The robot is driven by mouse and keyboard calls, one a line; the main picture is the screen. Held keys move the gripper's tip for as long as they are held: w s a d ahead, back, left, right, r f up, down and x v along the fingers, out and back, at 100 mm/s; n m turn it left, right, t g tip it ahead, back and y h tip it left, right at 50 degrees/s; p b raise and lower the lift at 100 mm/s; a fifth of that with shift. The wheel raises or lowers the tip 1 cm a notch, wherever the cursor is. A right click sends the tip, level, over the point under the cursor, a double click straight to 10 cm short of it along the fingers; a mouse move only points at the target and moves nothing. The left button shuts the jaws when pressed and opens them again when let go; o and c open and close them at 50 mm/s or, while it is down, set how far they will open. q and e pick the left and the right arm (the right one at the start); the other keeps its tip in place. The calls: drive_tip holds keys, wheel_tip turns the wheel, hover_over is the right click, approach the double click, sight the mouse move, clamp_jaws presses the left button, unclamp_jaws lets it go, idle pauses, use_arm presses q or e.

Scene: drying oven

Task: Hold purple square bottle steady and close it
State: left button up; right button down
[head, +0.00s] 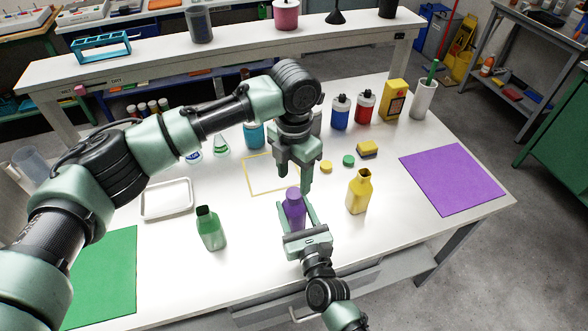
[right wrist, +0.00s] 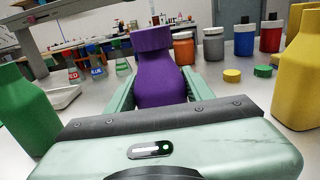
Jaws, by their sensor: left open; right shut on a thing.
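The purple square bottle (head: 296,213) stands upright near the front middle of the white table. A purple cap (right wrist: 152,39) sits on its top in the right wrist view; I cannot tell whether it is tight. My right gripper (head: 297,222) comes from the front and is shut on the bottle's body, one finger on each side. My left gripper (head: 296,180) points down just above the cap. Its jaws are open and hold nothing. The gap between its fingertips and the cap is hard to judge.
A green bottle (head: 211,232) stands to the left and a yellow bottle (head: 359,194) to the right, both open. Yellow (head: 326,167) and green (head: 348,160) caps lie behind. A white tray (head: 166,214) is at left. A purple mat (head: 452,182) lies clear at right.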

sight(294, 192)
use_arm(q)
drive_tip(key=n, duration=0.4)
drive_tip(key=shift+r, duration=0.15)
drive_tip(key=n, duration=0.4)
drive_tip(key=shift+r, duration=0.15)
drive_tip(key=n, duration=0.6)
drive_tip(key=shift+r+n, duration=0.2)
drive_tip(key=shift+n, duration=0.1)
drive_tip(key=n, duration=0.6)
drive_tip(key=shift+d+r, duration=0.1)
drive_tip(key=shift+r, duration=0.1)
drive_tip(key=n, duration=0.4)
drive_tip(key=shift+r+n, duration=0.15)
drive_tip(key=shift+n, duration=0.25)
drive_tip(key=n, duration=0.4)
drive_tip(key=shift+r, duration=0.15)
drive_tip(key=n, duration=0.4)
drive_tip(key=shift+r, duration=0.1)
drive_tip(key=n, duration=0.4)
drive_tip(key=shift+r+n, duration=0.15)
drive_tip(key=shift+n, duration=0.25)
drive_tip(key=n, duration=0.6)
drive_tip(key=shift+r, duration=0.2)
drive_tip(key=n, duration=0.4)
drive_tip(key=shift+r, duration=0.1)
drive_tip(key=shift+f, duration=4)
